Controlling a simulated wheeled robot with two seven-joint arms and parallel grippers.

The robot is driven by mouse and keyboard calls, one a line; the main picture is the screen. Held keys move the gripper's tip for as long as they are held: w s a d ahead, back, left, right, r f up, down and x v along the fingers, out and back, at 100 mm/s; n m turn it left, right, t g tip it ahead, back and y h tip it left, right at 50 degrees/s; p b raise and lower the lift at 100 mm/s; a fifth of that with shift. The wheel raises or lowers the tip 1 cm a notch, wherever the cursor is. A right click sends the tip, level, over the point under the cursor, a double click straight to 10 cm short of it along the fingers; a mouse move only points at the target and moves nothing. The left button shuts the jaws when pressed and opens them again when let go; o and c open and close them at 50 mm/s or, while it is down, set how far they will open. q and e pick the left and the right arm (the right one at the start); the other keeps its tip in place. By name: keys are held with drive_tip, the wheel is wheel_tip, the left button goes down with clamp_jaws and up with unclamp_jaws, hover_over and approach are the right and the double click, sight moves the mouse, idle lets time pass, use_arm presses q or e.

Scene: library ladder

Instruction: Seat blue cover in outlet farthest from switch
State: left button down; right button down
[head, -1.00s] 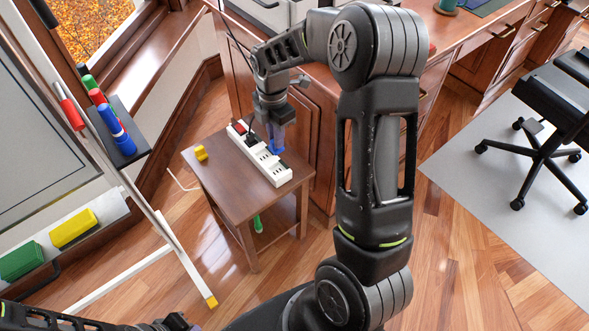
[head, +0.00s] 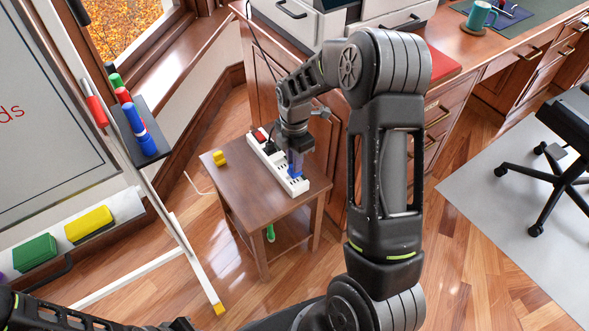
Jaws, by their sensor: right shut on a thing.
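A white power strip (head: 301,188) lies along a small brown side table. Its red switch (head: 259,134) is at the far left end, with a black plug (head: 269,147) seated beside it. My right gripper (head: 295,162) points down over the strip's near right end, opposite the switch, shut on the blue cover (head: 295,172). The cover is at or just above the last outlets; the fingers hide whether it touches or is inserted. Part of my left arm shows along the bottom left edge; its jaws cannot be made out.
A yellow piece (head: 219,158) lies on the side table (head: 245,194), left of the strip. A green object (head: 270,233) shows below the tabletop. A whiteboard stand with markers (head: 136,128) is at left; a wooden cabinet (head: 331,150) stands close behind the table.

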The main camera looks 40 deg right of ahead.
drive_tip(key=shift+f, duration=1.85)
drive_tip(key=shift+f+b, duration=0.1)
drive_tip(key=shift+b, duration=0.2)
drive_tip(key=shift+f, duration=0.15)
drive_tip(key=c, duration=1.4)
unclamp_jaws()
drive_tip(key=shift+r, duration=0.4)
wheel_tip(320, 180, up, 12)
drive_tip(key=shift+f+p, duration=0.15)
drive_tip(key=shift+p, duration=0.6)
